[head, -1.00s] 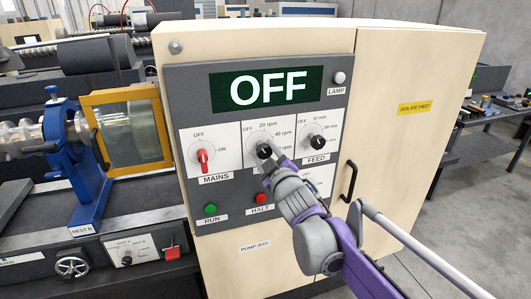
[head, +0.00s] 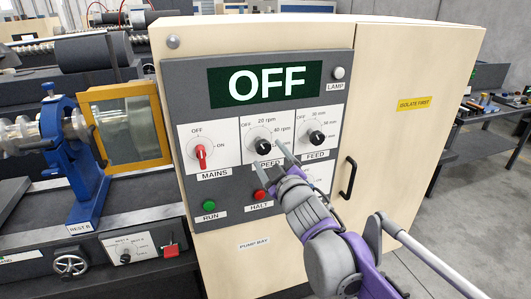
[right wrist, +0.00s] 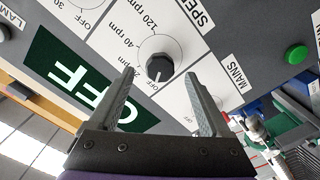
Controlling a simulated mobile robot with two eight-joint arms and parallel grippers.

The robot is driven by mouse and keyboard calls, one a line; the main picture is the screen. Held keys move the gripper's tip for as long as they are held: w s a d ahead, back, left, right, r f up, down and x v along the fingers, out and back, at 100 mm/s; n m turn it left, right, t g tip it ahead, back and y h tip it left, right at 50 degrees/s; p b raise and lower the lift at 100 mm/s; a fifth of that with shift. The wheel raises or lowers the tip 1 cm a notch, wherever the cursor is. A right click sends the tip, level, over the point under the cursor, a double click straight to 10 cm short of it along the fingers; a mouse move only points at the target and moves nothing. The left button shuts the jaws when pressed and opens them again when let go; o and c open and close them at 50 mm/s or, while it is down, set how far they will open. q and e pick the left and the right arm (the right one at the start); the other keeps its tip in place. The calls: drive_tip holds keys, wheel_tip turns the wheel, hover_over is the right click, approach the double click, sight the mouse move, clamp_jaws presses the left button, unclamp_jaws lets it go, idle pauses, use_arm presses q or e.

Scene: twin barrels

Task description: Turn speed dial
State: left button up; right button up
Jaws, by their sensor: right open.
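The speed dial (head: 263,146) is a round black knob on a white plate in the middle of the dark panel in the head view. In the right wrist view, the dial (right wrist: 159,66) shows a white mark that points down towards its OFF print. My right gripper (head: 270,168) is open and empty just below and in front of the dial, apart from it. In the right wrist view, the fingers of this gripper (right wrist: 160,88) stand to either side of the dial's near edge. The display (head: 263,83) above reads OFF. My left gripper is not in view.
A red mains switch (head: 200,155) is left of the speed dial, and a black feed dial (head: 317,136) is right. A green run button (head: 209,206) and red halt button (head: 260,196) lie below. A black door handle (head: 348,178) juts out to the right.

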drive_tip(key=v, duration=0.6)
drive_tip(key=shift+b, duration=0.4)
drive_tip(key=shift+s, duration=0.15)
drive_tip(key=s+d+f+m+g+h, duration=0.45)
drive_tip(key=s+d+f+m, duration=0.25)
drive_tip(key=d+f, duration=0.5)
drive_tip(key=s+d+f+m+g+h, duration=0.1)
drive_tip(key=s+f+m+g, duration=0.4)
drive_tip(key=s+f, duration=1.4)
drive_tip(key=shift+d+g, duration=0.55)
drive_tip(key=shift+g, duration=0.5)
drive_tip(key=shift+s+f, duration=0.1)
drive_tip(key=shift+f, duration=0.05)
